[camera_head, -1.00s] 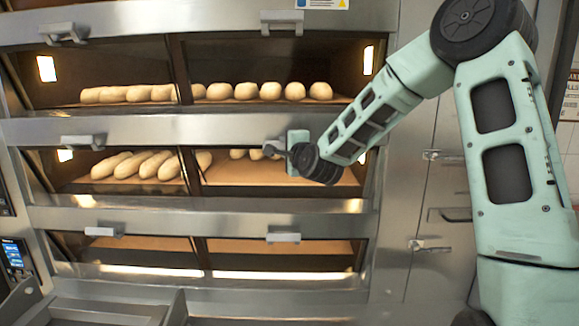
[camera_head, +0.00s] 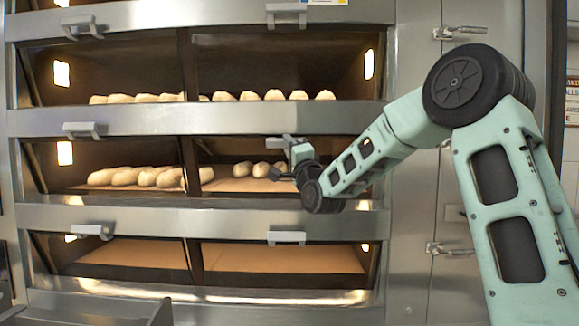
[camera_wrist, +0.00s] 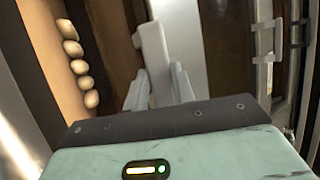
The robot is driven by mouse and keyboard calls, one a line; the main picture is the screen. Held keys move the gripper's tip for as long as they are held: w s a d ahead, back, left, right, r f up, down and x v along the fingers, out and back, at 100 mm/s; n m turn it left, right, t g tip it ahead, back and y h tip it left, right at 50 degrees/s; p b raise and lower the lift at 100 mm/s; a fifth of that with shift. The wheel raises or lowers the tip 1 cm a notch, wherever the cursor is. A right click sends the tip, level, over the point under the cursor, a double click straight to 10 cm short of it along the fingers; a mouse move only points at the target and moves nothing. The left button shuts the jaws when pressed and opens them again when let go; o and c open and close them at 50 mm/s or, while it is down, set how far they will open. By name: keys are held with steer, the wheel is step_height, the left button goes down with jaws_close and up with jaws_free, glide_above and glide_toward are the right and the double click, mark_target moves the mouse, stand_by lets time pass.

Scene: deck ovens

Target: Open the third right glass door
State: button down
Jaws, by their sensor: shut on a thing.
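The right glass door of the middle visible oven deck (camera_head: 230,172) has a grey bar handle (camera_head: 272,143) on its upper edge. My gripper (camera_head: 289,148) is at this handle, reaching in from the right. In the wrist view my gripper (camera_wrist: 158,88) has its two fingers on either side of the pale handle (camera_wrist: 152,48) and is shut on it. My wrist partly hides the door's right side. I cannot tell from these frames how far the door is tilted.
Bread loaves (camera_head: 140,177) lie inside the middle deck, and more (camera_head: 250,96) in the deck above. The bottom deck (camera_head: 285,257) looks empty, with its own right handle (camera_head: 287,237). Steel cabinet doors with latches (camera_head: 434,248) stand at the right.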

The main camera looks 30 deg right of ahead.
steer(key=b, duration=0.1)
steer(key=f+n+t+b, duration=0.1)
steer(key=b, duration=0.1)
steer(key=y+b, duration=0.1)
steer(key=shift+w+d+f+n+t, duration=0.25)
steer(key=shift+w+f+n+t, duration=0.05)
steer(key=shift+f+t, duration=0.1)
steer(key=shift+r+y+b, duration=0.15)
steer(key=shift+y+b, duration=0.15)
steer(key=shift+b, duration=0.1)
steer(key=c, duration=1.2)
jaws_free()
steer(key=shift+o, duration=0.2)
steer(key=d+b+v, duration=0.1)
steer(key=v, duration=1.6)
steer(key=shift+a+f, duration=0.25)
steer(key=shift+a, duration=0.25)
